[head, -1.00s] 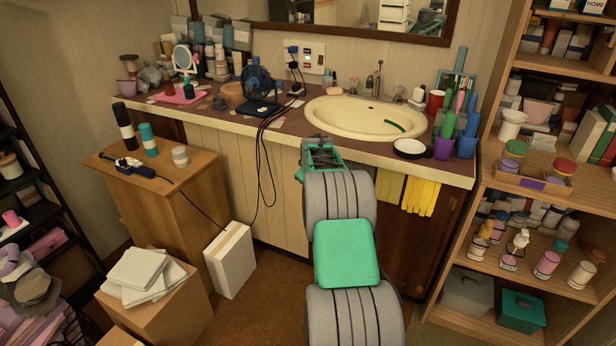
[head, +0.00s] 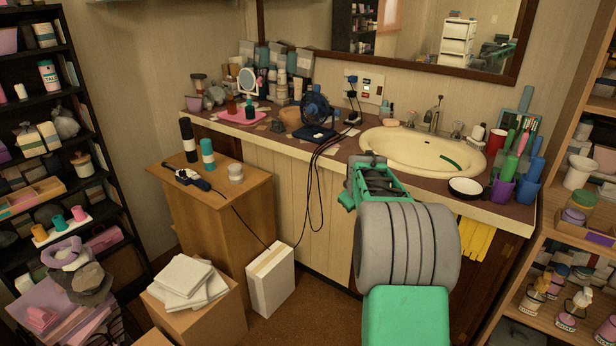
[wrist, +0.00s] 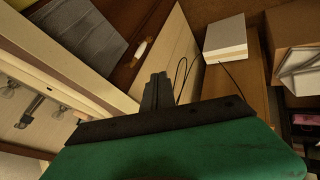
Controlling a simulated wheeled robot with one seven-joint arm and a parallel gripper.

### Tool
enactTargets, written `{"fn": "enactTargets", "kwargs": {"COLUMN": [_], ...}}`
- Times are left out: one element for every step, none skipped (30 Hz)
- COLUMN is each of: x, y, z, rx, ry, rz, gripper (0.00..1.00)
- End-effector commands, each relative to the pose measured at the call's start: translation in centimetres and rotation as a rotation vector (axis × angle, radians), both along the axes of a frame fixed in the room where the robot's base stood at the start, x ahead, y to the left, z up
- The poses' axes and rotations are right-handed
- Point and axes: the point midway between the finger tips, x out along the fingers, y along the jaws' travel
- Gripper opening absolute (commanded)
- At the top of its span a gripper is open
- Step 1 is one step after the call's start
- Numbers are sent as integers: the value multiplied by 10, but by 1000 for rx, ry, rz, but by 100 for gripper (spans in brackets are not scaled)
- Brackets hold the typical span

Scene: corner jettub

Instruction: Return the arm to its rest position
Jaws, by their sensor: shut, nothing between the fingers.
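My arm, grey and green, rises from the bottom of the head view. Its end with my gripper (head: 352,187) is in front of the vanity counter's front edge, below and left of the sink (head: 415,150). In the wrist view my gripper (wrist: 158,90) shows as dark fingers close together, shut with nothing between them. Beyond the fingers the wrist view shows the vanity's pale front panel (wrist: 180,45) and the floor-side boxes.
The vanity counter (head: 345,165) holds a fan (head: 316,112) and cups. A wooden cabinet (head: 225,215), a white box (head: 271,280) and a carton with folded cloths (head: 185,280) stand left. Shelves flank both sides. Black cables (head: 312,190) hang down the vanity front.

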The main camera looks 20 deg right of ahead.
Motion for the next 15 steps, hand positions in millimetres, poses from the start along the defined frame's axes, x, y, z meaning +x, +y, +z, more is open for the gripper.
{"fn": "enactTargets", "kwargs": {"x": [-1, -2, -5, -9, -14, -24, -33, -44, -61, -75, -90, -112, -130, -148, -173], "y": [5, 12, 24, 37, 53, 77, 97, 118, 146, 166, 185, 210, 228, 244, 264], "z": [8, 14, 26, 38, 51, 70, 85, 99, 116, 129, 140, 153, 163, 171, 180], "rx": [5, 12, 25, 41, 60, 90, 115, 142, 178, 204, 229, 262, 285, 307, 335], "ry": [-1, -2, -1, 1, 4, 11, 17, 27, 40, 50, 62, 81, 96, 112, 134], "rz": [1, 1, 2, 0, 0, -5, -10, -14, -22, -29, -37, -48, -57, -67, -81], "gripper": [0, 0, 0, 0, 0, 0, 0, 0, 0, 0, 0, 0, 0, 0, 0]}}
